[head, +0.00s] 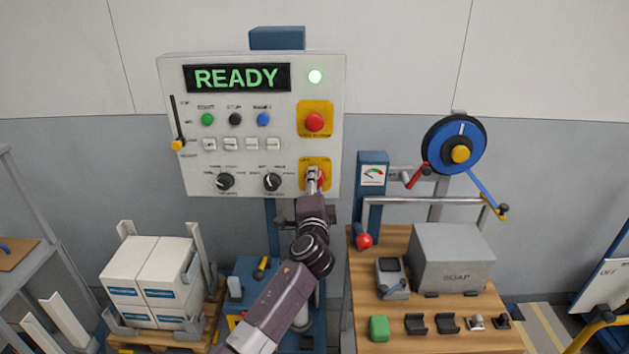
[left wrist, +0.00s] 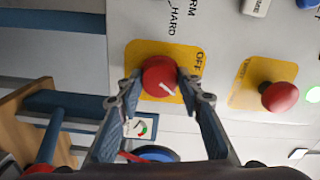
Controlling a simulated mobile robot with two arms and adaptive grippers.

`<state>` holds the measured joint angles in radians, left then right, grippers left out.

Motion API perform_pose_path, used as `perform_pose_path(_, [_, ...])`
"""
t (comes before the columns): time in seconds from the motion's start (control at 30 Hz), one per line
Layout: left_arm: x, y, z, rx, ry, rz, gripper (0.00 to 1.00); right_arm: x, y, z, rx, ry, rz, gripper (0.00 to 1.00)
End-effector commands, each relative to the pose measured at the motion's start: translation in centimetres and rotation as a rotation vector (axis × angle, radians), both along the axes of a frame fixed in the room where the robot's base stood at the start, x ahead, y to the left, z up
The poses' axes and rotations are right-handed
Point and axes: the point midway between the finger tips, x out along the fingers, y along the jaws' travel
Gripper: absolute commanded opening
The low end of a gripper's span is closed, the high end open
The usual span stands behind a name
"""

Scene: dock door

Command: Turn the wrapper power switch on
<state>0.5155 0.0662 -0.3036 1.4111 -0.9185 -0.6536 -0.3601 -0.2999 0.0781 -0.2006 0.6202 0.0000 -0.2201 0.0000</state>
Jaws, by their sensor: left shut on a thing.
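The wrapper power switch is a red round knob (left wrist: 160,77) with a white pointer line, on a yellow plate (left wrist: 137,56) marked OFF. In the left wrist view the pointer slants and does not line up squarely with the OFF mark. My left gripper (left wrist: 160,85) is shut on the knob, one finger on each side. In the head view my left gripper (head: 314,178) covers most of the knob at the lower right of the white control panel (head: 180,115). The panel display (head: 237,77) reads READY and a green lamp (head: 315,77) is lit. My right gripper is not in view.
A red mushroom button (head: 314,122) sits just above the switch. Two black dials (head: 226,181) are to its left. A wooden bench (head: 365,300) with a grey box (head: 452,258) stands at the right. Stacked white cartons (head: 150,270) stand at the lower left.

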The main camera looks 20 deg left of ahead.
Motion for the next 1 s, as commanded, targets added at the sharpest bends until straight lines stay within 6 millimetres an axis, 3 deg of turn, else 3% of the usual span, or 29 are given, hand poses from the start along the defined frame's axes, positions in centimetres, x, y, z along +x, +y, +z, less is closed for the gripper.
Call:
perform_pose_path(0.4, [-0.01, 0.0, -0.13, 0.164, 0.051, 0.001, 0.1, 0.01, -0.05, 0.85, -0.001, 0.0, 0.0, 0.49])
perform_pose_path(0.93, [-0.02, 0.0, -0.2, 0.184, 0.056, 0.001, 0.1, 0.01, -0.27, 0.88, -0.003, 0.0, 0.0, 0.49])
perform_pose_path(0.97, [-0.02, 0.0, -0.19, 0.184, 0.056, 0.001, 0.37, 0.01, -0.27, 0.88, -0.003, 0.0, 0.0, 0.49])
perform_pose_path(1.0, [-0.02, 0.0, -0.19, 0.183, 0.056, 0.001, 0.41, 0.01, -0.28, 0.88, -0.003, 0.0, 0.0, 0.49])
